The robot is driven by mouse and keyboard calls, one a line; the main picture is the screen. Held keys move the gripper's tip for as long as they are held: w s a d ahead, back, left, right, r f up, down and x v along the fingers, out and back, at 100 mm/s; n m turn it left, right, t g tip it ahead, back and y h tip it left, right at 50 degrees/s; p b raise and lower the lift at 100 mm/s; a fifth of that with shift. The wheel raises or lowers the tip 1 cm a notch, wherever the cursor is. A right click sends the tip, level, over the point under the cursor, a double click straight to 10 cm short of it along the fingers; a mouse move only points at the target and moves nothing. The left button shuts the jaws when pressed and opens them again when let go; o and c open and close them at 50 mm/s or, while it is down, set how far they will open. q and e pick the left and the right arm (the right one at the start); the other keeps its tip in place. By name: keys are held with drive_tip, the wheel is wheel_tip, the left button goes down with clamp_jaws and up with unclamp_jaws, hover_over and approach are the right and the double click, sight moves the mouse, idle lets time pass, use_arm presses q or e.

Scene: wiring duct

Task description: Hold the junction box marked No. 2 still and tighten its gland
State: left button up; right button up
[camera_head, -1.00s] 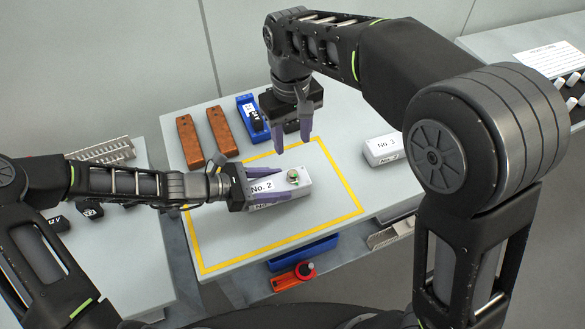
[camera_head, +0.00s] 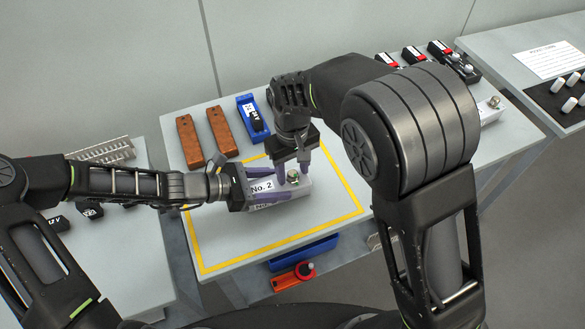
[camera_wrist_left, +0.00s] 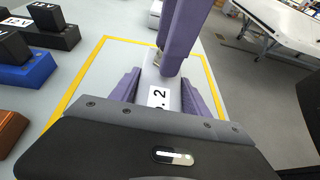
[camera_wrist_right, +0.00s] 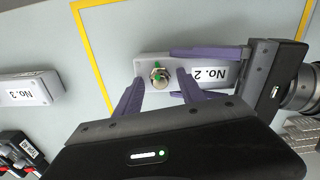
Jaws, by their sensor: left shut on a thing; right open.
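The junction box marked No. 2 (camera_head: 265,187) is a light grey box lying inside the yellow outline on the table. Its gland (camera_head: 293,177), a metal nut with a green centre, is on top near the right end; it also shows in the right wrist view (camera_wrist_right: 159,77). My left gripper (camera_head: 268,186) is shut on the box from the left, one purple finger along each long side. My right gripper (camera_head: 293,174) is open just above the gland. In the right wrist view its fingers (camera_wrist_right: 160,90) stand on either side of the gland, apart from it.
Two brown blocks (camera_head: 188,141) and a blue holder (camera_head: 252,117) stand at the back left. The No. 3 box (camera_wrist_right: 28,88) lies outside the yellow outline (camera_wrist_right: 92,45). A red-orange tool (camera_head: 293,276) is below the table's front edge.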

clamp_jaws()
idle(0.5)
